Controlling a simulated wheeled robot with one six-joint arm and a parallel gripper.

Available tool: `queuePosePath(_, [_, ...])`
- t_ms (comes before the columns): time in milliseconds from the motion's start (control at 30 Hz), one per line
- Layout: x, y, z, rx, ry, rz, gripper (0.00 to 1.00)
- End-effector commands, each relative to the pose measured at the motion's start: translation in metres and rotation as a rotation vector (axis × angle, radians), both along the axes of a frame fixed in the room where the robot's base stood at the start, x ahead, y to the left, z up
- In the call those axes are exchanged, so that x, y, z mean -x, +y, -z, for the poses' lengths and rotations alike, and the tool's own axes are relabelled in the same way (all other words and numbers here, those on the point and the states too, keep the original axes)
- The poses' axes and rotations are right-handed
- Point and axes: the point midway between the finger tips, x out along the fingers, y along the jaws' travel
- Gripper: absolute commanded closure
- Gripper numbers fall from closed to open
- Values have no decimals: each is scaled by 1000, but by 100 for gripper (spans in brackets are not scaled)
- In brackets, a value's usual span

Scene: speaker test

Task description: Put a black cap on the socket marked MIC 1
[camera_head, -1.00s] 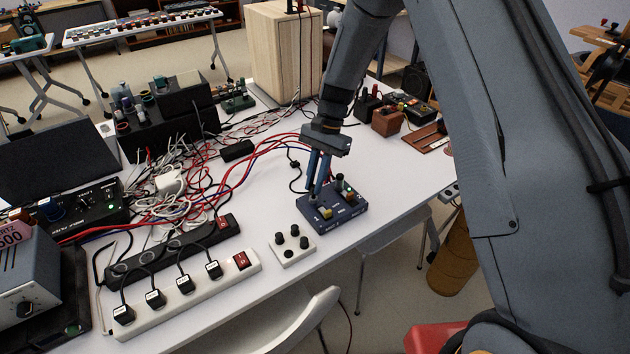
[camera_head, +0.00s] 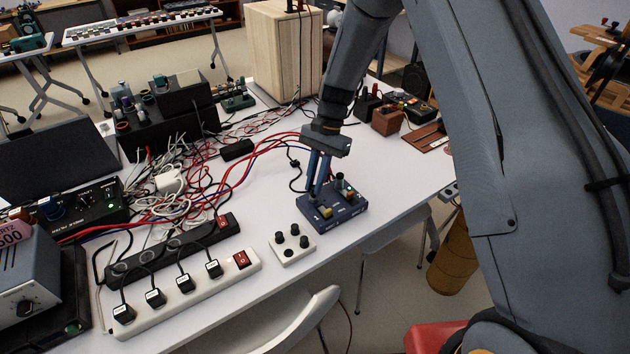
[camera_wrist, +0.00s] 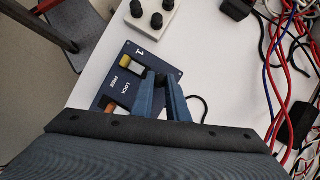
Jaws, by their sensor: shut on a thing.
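A dark blue box (camera_head: 350,212) with a yellow button and other controls sits near the table's front edge. In the wrist view the box (camera_wrist: 108,88) shows a large "1", the words "FREE" and "LOCK", and a yellow button (camera_wrist: 131,64). My gripper (camera_head: 313,192) points down at the box's left part, beside the yellow button. In the wrist view my gripper's fingertips (camera_wrist: 160,79) are close together on a small dark piece, apparently a black cap, mostly hidden. The socket beneath is hidden, and I cannot tell whether the piece touches it. A white block (camera_head: 291,258) holds several black caps.
A white power strip (camera_head: 205,293) with plugs lies left of the white block. Tangled red, blue and white cables (camera_head: 215,178) spread behind it. A black box-shaped adapter (camera_head: 237,150) lies behind the blue box.

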Motion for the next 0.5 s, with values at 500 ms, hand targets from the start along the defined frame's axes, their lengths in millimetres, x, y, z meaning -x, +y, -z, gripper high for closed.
queuePosePath(500, [0, 0, 9, -1, 1, 0, 100])
